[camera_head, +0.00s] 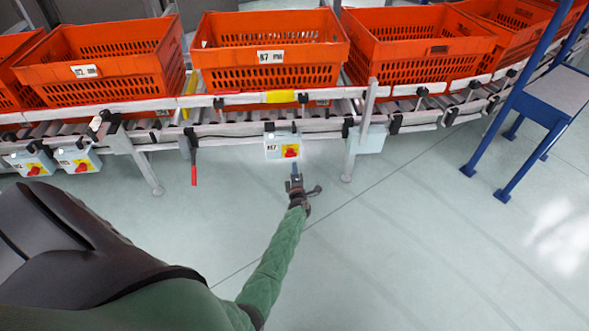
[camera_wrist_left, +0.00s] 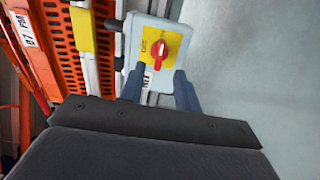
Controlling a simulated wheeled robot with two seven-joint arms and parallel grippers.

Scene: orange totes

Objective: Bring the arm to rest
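My left arm reaches up from the bottom of the head view in a green sleeve. Its gripper (camera_head: 294,178) is just below a pale switch box (camera_head: 274,151) with a red knob (camera_head: 291,151) on a yellow plate. In the left wrist view my two blue-grey fingers (camera_wrist_left: 160,78) stand apart with nothing held between them. The red knob (camera_wrist_left: 157,49) shows just past the fingertips, and the fingertips overlap the lower part of the box in that picture. I cannot tell whether they touch it. My right gripper is not in view.
Orange totes (camera_head: 270,76) line the roller conveyor (camera_head: 225,130) along the back. More switch boxes (camera_head: 77,158) hang at the left, and a red-handled lever (camera_head: 194,172) hangs down. A blue-framed stand (camera_head: 540,110) is at the right. The floor (camera_head: 420,240) at the lower right is clear.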

